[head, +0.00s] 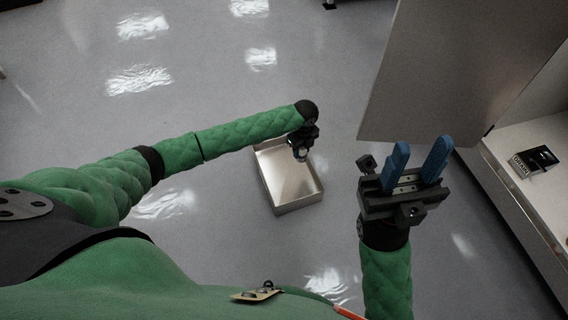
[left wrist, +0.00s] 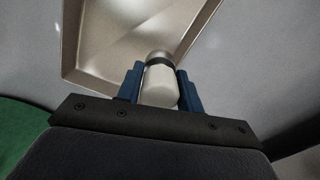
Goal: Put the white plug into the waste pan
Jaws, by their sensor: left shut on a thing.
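The white plug (left wrist: 160,85) is between the blue fingers of my left gripper (left wrist: 160,88) in the left wrist view; it has a dark band and a metallic end. In the head view my left gripper (head: 300,153) is over the upper part of the waste pan, and the plug there is too small to make out clearly. The waste pan (head: 304,200) is an open, shallow metal box on the floor; its rim also shows in the left wrist view (left wrist: 70,50), beyond the plug. My right gripper (head: 420,160) is open and empty, its blue fingers apart.
A large grey panel (head: 440,70) stands at the upper right. A pale cabinet or shelf (head: 515,185) at the right holds a small black box with a label (head: 535,161). The grey floor around the pan is clear.

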